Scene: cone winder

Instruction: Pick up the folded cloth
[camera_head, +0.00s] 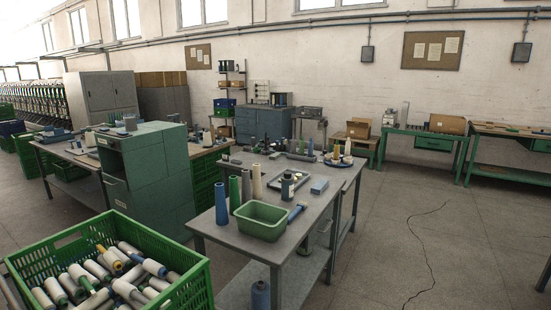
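No thing shows clearly as a folded cloth. A small, flat-topped blue block (319,186) lies near the right edge of the grey worktable (262,236); I cannot tell whether it is cloth. A flat bluish item (56,134) lies on the bench at the left, too small to identify. My gripper is not in view.
A green tub (262,221), blue cone (221,204) and dark bottle (287,187) stand on the worktable. A green crate (183,291) of bobbins is at front left, beside a green cabinet (137,181).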

